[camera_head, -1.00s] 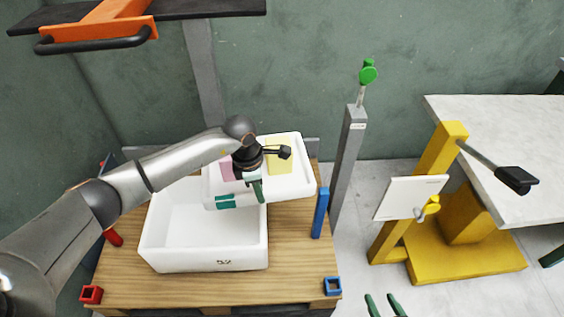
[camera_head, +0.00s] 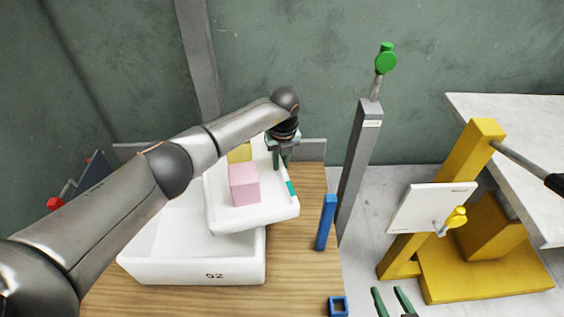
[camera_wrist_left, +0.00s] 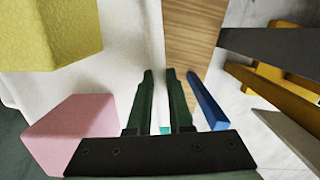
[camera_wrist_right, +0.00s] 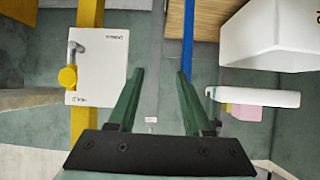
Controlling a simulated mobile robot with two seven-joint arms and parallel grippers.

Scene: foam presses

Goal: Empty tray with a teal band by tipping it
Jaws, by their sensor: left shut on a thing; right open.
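The white tray (camera_head: 262,218) has a teal band (camera_head: 291,188) on its right side. A pink block (camera_head: 244,184) and a yellow block (camera_head: 239,152) are in the tray. Both also show large in the left wrist view, pink (camera_wrist_left: 72,132) and yellow (camera_wrist_left: 55,32). My left gripper (camera_head: 280,163) is shut on the tray's right rim, behind the band. I cannot tell how far the tray tilts. My right gripper (camera_head: 391,300) is open and empty, low at the front.
The bin stands on a wooden table (camera_head: 300,265) with a blue post (camera_head: 326,222) and a blue square socket (camera_head: 338,305). A grey post with a green knob (camera_head: 386,62) stands behind. A yellow press (camera_head: 480,265) with a white panel (camera_head: 430,207) is at right.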

